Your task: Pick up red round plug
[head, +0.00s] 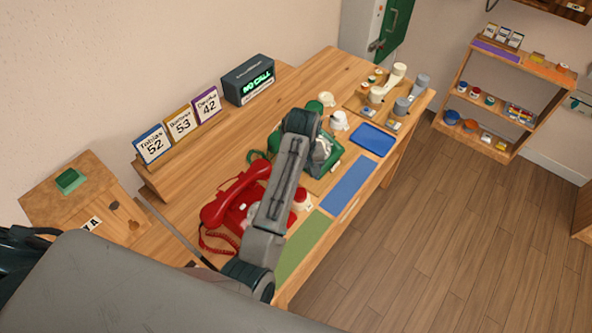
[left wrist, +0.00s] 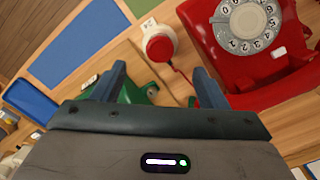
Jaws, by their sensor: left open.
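The red round plug (left wrist: 160,45) sits on a white base on the desk in the left wrist view, with a red cord running to the red dial phone (left wrist: 245,50). In the head view the plug (head: 301,200) shows just right of my left arm, and the phone (head: 232,197) is partly hidden behind that arm. My left gripper (left wrist: 162,78) is open. In the wrist view the plug appears beyond the gap between its fingertips, apart from them. My right gripper is not in view.
A green phone (left wrist: 132,93) lies under the left gripper. A green mat (head: 303,247), blue mat (head: 346,183) and blue tray (head: 372,139) line the desk's front. Name cards (head: 181,125) and a "NO CALL" display (head: 250,81) stand behind.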

